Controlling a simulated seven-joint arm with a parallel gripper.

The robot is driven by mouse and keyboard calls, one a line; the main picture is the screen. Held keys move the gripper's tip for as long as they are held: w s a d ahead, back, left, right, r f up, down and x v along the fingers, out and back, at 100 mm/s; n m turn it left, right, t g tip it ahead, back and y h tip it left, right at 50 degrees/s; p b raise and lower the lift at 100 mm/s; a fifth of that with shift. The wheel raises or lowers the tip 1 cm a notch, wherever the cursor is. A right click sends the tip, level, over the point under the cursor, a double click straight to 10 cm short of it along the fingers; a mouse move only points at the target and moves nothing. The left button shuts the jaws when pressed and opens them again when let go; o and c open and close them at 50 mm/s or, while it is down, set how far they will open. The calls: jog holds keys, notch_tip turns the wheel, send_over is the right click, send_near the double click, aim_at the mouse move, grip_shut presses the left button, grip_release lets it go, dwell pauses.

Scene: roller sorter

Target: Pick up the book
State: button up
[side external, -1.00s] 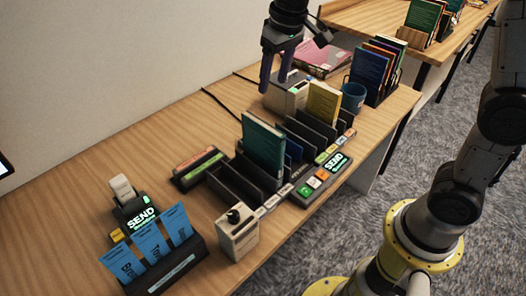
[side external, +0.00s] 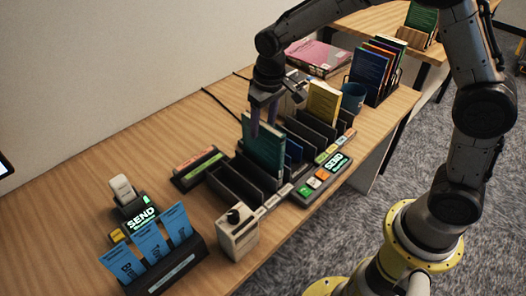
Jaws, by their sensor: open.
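A teal-green book (side external: 264,148) stands upright in a slot of the dark sorter rack (side external: 232,185) in the middle of the table. My gripper (side external: 263,122) is right over this book, pointing down. Its fingers are open and overlap the book's top edge in the picture. I cannot tell whether they touch it.
A small box with a black knob (side external: 239,232) stands at the rack's near end. Blue cards (side external: 151,243) stand in a holder at the front left. A blue mug (side external: 353,97), a rack of books (side external: 371,70) and a pink book (side external: 318,54) are at the back. The left table is mostly clear.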

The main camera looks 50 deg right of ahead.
aim_at(262, 134)
notch_tip(262, 134, down, 4)
jog(key=shift+w, duration=0.15)
grip_shut()
dwell(0.3)
jog(key=shift+w+r, duration=0.1)
dwell(1.0)
